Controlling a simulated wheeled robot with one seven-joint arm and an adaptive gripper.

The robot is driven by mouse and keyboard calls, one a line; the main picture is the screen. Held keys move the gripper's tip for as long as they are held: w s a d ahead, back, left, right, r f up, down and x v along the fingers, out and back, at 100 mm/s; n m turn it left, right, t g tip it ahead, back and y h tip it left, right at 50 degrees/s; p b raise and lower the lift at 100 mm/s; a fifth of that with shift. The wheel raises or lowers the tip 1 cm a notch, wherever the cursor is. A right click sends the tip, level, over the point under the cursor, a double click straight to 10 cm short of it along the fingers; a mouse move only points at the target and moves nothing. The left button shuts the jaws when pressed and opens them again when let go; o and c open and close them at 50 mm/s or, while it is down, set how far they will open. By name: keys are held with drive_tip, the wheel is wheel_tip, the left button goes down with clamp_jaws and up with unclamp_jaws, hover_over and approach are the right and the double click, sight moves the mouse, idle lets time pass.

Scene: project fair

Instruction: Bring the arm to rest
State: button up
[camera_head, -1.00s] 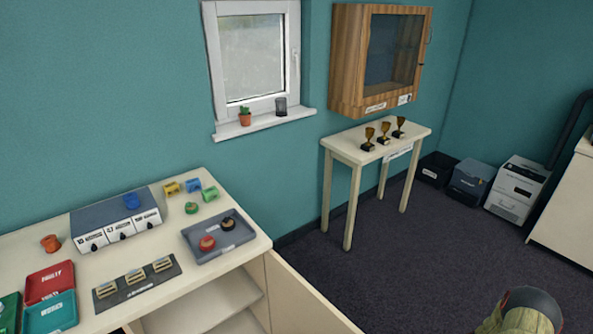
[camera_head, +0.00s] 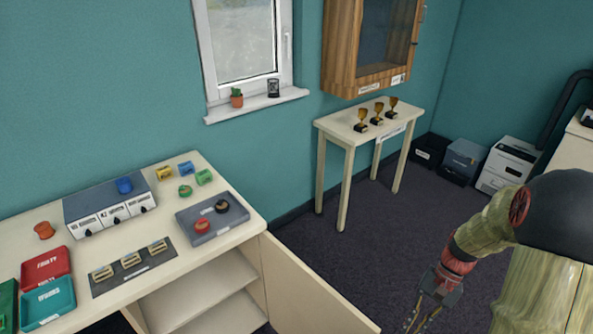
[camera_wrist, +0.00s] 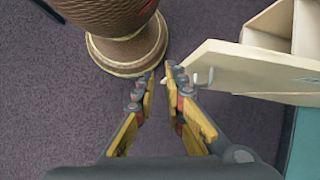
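My arm shows at the right of the head view, bent with its lower end pointing down. My gripper (camera_head: 421,325) hangs at the bottom edge of that view, right of the open cabinet door (camera_head: 312,290), over the dark carpet. In the wrist view my gripper (camera_wrist: 163,68) has its two fingers a small gap apart, with nothing between them. The open door (camera_wrist: 245,68), with a pale handle, lies just right of the fingertips in that view. I cannot tell the exact distance between them.
The counter (camera_head: 185,262) on the left bears a grey tray (camera_head: 232,228), a drawer unit (camera_head: 85,207), red and teal trays and small parts. A side table (camera_head: 336,126) with trophies stands by the wall under a wooden cabinet (camera_head: 340,82). Carpet between is clear.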

drive_tip(key=s+a+r+n+t+h, duration=0.2)
drive_tip(key=s+a+r+n+t, duration=0.2)
drive_tip(key=a+r, duration=0.3)
drive_tip(key=s+a+r+n+t+h, duration=0.2)
drive_tip(key=a+r, duration=0.5)
drive_tip(key=r, duration=1.1)
drive_tip(key=s+n+t, duration=0.1)
drive_tip(key=n+t, duration=0.1)
drive_tip(key=t, duration=0.1)
drive_tip(key=shift+s+a+r+h, duration=0.3)
drive_tip(key=shift+s+a+h, duration=0.05)
drive_tip(key=shift+h, duration=0.05)
